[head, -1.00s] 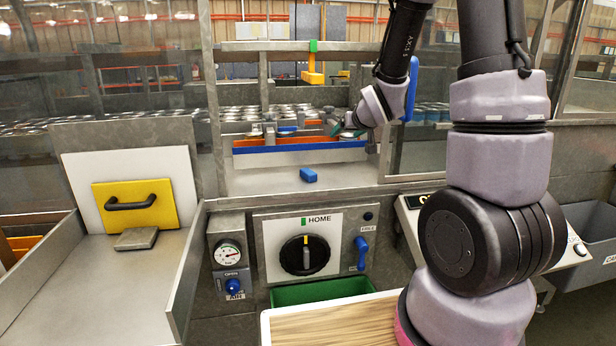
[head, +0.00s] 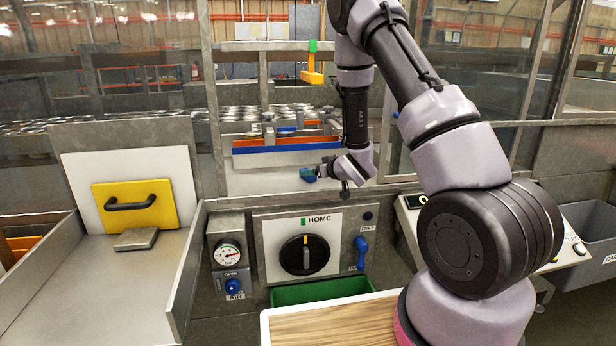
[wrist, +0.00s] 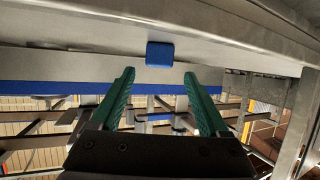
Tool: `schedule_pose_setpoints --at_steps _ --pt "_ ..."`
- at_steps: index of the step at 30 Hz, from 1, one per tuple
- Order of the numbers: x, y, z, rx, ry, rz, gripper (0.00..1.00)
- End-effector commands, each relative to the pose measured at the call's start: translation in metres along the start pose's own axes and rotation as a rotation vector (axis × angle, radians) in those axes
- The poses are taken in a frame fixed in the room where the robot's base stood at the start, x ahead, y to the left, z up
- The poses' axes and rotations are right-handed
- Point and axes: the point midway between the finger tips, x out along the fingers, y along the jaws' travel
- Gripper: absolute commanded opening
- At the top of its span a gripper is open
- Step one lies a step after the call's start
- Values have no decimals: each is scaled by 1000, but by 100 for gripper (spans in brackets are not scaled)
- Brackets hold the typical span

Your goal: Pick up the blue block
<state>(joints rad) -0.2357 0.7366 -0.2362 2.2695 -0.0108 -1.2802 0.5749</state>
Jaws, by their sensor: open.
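The blue block (head: 308,174) rests on the grey metal ledge in front of the orange and blue rail, in the middle of the head view. My gripper (head: 325,172) is just to the right of the block in that view, low over the ledge. In the wrist view the block (wrist: 160,53) lies ahead of the fingertips, about midway between their lines. My gripper (wrist: 160,78) is open there, with two green fingers spread wider than the block and nothing between them. Whether a finger touches the block cannot be told.
A rail with a blue face (head: 280,147) runs behind the ledge (head: 255,183). Below the ledge is a panel with a black dial (head: 305,255) and a blue lever (head: 361,252). A metal post stands right of the opening. A green bin (head: 320,290) sits beneath.

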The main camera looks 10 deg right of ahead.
Motion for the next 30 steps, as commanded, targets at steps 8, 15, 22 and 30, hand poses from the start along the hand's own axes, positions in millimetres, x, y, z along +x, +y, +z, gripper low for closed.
schedule_pose_setpoints --at_steps 8,15,22,30 --pt "40 2 2 -2 0 -1 79" --pt "49 3 1 0 0 1 79" --pt "49 3 1 0 0 1 29" --pt "48 3 1 0 0 0 0"
